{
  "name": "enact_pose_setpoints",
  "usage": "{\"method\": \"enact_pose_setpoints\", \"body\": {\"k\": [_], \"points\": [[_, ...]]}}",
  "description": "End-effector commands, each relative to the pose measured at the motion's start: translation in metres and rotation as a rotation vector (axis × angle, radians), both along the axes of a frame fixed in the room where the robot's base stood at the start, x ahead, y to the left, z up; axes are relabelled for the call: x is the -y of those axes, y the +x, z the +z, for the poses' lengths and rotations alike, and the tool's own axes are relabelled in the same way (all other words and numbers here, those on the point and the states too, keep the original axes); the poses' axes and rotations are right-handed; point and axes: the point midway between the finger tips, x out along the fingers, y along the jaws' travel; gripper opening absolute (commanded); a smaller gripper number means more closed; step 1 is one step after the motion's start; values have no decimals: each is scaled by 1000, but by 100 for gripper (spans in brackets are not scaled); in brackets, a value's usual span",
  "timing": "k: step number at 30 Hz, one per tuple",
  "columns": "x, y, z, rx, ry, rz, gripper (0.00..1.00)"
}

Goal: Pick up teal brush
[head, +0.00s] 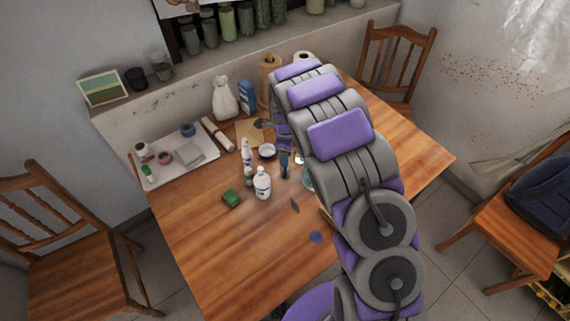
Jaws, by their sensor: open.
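I cannot make out the teal brush for certain. A small dark blue upright thing (284,163) stands near the middle of the wooden table (210,255); its shape is too small to tell. A pale teal, glassy thing (307,179) beside it is partly hidden by my arm. My arm reaches over the table, and its far end bends down behind these things. My gripper (266,124) appears small and dark there, open, over the back of the table near a tan sheet (250,134). I see nothing held in it.
White bottles (262,184), a green block (231,198) and a round white dish (267,150) stand mid-table. A white bag (224,98) and blue carton (247,96) stand behind. The table's front left is clear.

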Motion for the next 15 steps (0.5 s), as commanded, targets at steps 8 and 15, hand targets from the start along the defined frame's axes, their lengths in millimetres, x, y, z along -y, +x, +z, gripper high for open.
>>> {"method": "enact_pose_setpoints", "body": {"k": [8, 15], "points": [[-2, 2, -40, -4, 0, -1, 48], [-2, 2, -40, -2, 0, 0, 47]]}}
